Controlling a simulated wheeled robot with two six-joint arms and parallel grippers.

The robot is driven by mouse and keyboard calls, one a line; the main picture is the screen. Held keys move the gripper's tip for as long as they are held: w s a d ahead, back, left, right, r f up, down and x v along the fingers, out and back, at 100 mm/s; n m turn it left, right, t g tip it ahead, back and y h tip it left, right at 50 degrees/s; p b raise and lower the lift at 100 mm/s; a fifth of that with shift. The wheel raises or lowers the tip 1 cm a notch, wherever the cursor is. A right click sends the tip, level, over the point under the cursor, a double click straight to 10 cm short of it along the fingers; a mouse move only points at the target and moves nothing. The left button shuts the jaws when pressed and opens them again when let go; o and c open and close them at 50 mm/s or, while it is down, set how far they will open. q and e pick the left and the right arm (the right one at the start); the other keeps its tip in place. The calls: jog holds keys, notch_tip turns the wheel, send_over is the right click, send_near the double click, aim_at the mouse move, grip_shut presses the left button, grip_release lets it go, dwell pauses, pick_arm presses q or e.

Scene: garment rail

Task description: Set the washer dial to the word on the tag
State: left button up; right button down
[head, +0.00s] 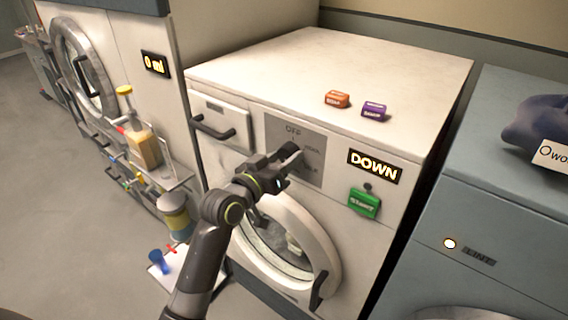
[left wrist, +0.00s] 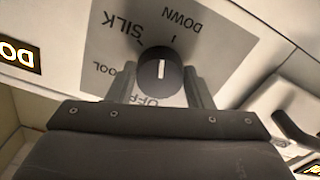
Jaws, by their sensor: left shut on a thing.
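The washer (head: 330,55) is white, with a grey dial panel (head: 283,128) on its front. The black dial (left wrist: 160,75) has a white pointer line, upright in the left wrist view. Around it I read DOWN, SILK and parts of OFF and WOOL, upside down; the left finger partly covers WOOL. My left gripper (head: 288,160) is shut on the dial, one finger each side; it also shows in the left wrist view (left wrist: 163,88). In the head view the gripper hides the dial. A lit display (head: 375,166) reads DOWN. A white tag (head: 553,154), partly cut off, reads "Owo".
A green START block (head: 364,203) is on the washer front. An orange block (head: 337,99) and a purple block (head: 374,111) sit on top. The round door (head: 325,245) is below. Purple cloth (head: 535,122) lies on the blue machine at right. Bottles stand at left.

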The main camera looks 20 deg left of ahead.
pick_arm(q)
jog(key=shift+f+m+b, duration=0.2)
jog(key=shift+m+b, duration=0.65)
jog(key=shift+m, duration=0.95)
jog(key=o, duration=1)
jog(key=shift+r, duration=0.15)
jog(key=v, duration=1.7)
jog(key=shift+s+a+b, duration=0.1)
jog(key=shift+s+b, duration=0.1)
jog(key=shift+b, duration=0.2)
